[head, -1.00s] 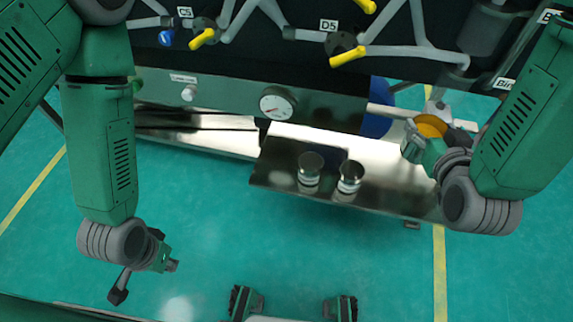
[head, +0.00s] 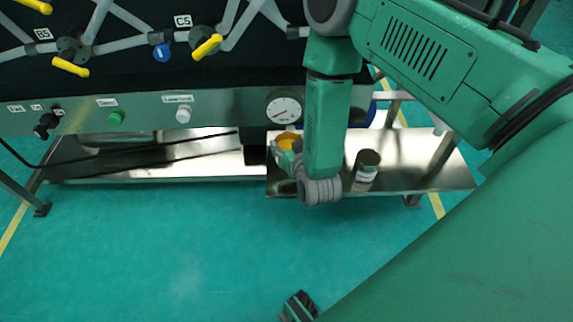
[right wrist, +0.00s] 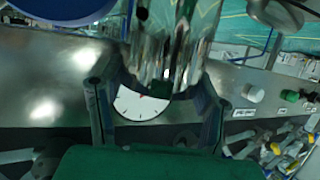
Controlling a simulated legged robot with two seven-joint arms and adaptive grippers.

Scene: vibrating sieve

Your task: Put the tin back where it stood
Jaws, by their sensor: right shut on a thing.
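My right gripper (head: 286,152) is over the left part of the steel shelf below the machine in the head view. In the right wrist view its fingers (right wrist: 155,84) are shut on a shiny metal tin (right wrist: 168,42). In the head view a round orange-yellow surface (head: 288,140) shows at this gripper; I cannot tell whether it belongs to the tin. Whether the tin touches the shelf is unclear. Another metal tin (head: 366,168) stands upright on the shelf, right of my forearm. My left gripper is out of view.
The steel shelf (head: 425,176) has bare room to the right of the standing tin. A round gauge (head: 285,108) sits on the front panel above. My forearm hides part of the shelf. A white knob (head: 183,115) and a green button (head: 116,118) are further left.

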